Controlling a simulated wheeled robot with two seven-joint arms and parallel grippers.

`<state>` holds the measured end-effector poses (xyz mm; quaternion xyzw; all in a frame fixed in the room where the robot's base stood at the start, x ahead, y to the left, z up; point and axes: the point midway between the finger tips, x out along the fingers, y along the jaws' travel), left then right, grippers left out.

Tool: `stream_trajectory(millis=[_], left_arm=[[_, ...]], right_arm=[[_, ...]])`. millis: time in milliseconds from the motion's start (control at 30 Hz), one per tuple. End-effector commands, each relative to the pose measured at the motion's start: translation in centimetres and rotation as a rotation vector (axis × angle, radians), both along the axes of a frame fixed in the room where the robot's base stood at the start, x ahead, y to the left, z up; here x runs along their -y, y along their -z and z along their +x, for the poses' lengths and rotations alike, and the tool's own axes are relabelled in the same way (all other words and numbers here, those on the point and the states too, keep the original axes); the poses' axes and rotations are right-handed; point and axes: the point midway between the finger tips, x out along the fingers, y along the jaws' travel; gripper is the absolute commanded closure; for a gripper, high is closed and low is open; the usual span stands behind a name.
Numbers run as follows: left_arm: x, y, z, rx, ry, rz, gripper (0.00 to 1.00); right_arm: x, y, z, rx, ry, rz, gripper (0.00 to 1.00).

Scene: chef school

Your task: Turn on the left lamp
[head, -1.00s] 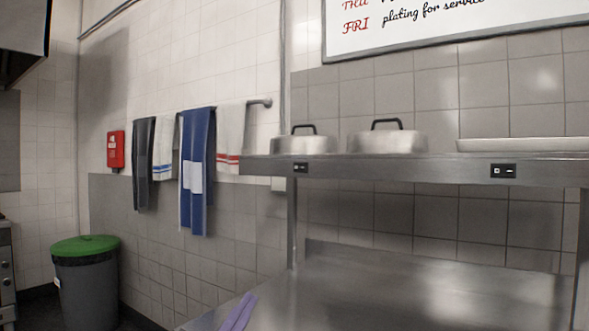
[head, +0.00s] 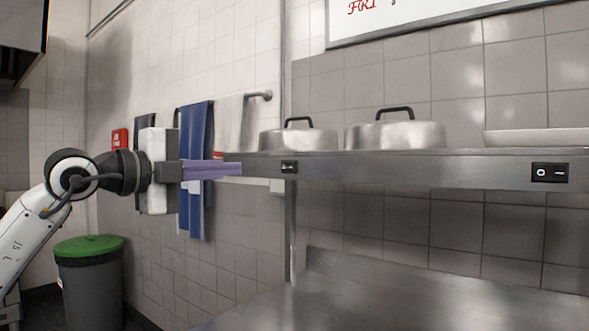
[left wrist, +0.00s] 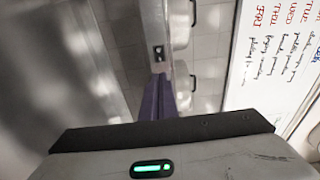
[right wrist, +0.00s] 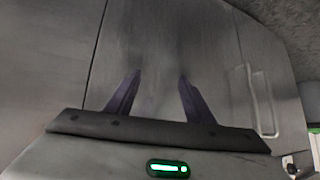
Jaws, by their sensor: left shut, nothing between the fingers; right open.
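The left switch (head: 289,167) is a small black rocker on the front edge of the steel shelf (head: 430,170), near its left end. It also shows in the left wrist view (left wrist: 158,53), just ahead of my fingertips. No lamp shows in any view. My left gripper (head: 240,168) is shut and empty, its purple fingers level with the shelf edge and pointing right, a short way left of the switch. It also shows in the left wrist view (left wrist: 158,80). My right gripper (right wrist: 160,75) is open and empty, facing a grey metal surface.
A second switch (head: 550,172) sits farther right on the shelf edge. Two lidded steel domes (head: 395,135) and a pale tray (head: 540,137) stand on the shelf. A steel counter (head: 380,295) below is clear. Towels (head: 195,140) hang behind my left arm.

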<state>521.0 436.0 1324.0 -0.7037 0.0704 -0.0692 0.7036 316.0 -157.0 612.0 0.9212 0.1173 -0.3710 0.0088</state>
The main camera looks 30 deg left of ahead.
Motion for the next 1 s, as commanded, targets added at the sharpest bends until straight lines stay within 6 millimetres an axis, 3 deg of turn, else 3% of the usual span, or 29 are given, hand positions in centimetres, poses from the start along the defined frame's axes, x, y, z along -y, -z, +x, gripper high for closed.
stream_trajectory(millis=[267,467,1000], left_arm=[[0.0,0.0,0.1,-0.001,0.001,0.0,1.0],[0.3,-0.4,1.4,-0.003,0.003,-0.003,1.0],[2.5,-0.3,11.7,-0.002,0.004,-0.003,1.0]], right_arm=[[0.0,1.0,-1.7,-0.038,-0.001,-0.002,0.52],[0.0,-0.2,-1.9,-0.04,0.002,0.0,0.52],[1.4,-4.9,-1.8,-0.036,0.026,-0.006,0.52]])
